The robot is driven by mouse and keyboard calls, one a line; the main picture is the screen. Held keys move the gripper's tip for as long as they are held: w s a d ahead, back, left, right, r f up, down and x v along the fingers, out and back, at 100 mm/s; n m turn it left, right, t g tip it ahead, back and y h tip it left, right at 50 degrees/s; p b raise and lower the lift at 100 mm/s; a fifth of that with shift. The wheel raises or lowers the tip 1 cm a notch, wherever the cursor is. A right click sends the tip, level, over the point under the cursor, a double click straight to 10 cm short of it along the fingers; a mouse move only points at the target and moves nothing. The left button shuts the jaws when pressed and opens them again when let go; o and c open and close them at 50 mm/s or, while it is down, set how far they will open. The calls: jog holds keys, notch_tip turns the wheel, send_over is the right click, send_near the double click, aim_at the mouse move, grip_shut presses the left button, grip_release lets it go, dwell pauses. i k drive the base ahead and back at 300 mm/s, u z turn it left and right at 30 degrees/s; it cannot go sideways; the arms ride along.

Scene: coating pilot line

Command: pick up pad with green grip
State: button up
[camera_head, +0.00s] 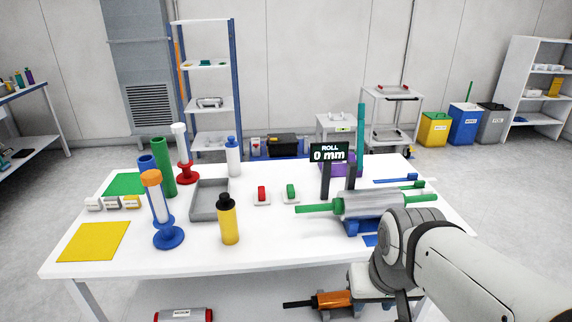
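The pad with the green grip (291,195) stands on the white table (300,248), near its middle. It has a pale base with a green handle on top. A similar pad with a red grip (262,194) stands just to its left, with a small gap between them. My arm comes in from the lower right, in front of the table's right side. Nothing visible touches the green-grip pad.
A grey tray (209,213) and a yellow bottle (228,222) stand left of the pads. A metal roller (372,204) with green handles lies to the right, near a "0 mm" sign (329,153). Bare tabletop lies in front of the pads.

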aim_at(291, 195)
jog(key=u, duration=0.25)
jog(key=i, duration=1.05)
jog(key=u, duration=0.5)
